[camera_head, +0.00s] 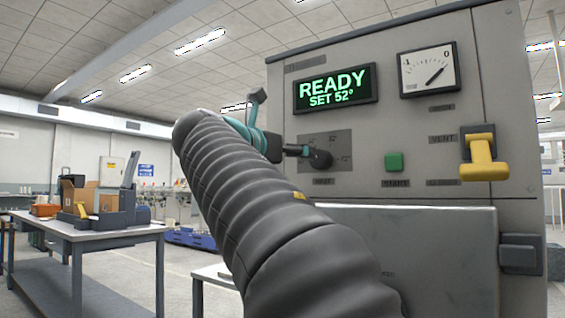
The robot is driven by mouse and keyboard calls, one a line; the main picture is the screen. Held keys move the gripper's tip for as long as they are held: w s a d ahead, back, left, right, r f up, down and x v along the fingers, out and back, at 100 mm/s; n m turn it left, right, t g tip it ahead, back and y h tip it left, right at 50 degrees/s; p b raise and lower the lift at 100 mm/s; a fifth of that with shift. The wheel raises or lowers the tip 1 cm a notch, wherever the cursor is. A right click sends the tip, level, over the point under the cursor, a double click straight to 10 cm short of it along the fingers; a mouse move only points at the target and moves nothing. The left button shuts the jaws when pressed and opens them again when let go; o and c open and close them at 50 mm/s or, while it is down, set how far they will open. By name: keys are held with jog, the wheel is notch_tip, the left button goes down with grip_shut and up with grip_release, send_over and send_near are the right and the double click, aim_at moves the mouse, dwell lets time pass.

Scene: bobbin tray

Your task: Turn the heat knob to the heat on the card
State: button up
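The black heat knob (321,159) sits on a dark grey dial plate (340,141) on the front of the grey machine. The plate has small markings too faint to read. My gripper (304,152) is at the knob's left side, with its dark fingers touching or very near it. The display (336,89) above reads "READY" and "SET 52°" in green. I see no card that I can make out.
Right of the knob are a green start button (394,162), a yellow vent lever (483,157) and a gauge (428,70) marked -1 to 0. A grey panel (430,250) juts out below. A table (85,231) with a box and equipment stands at left.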

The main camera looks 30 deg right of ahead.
aim_at(317, 160)
jog(key=x, duration=1.2)
jog(key=shift+p, duration=0.3)
jog(key=shift+a, duration=0.1)
jog(key=c, duration=1.2)
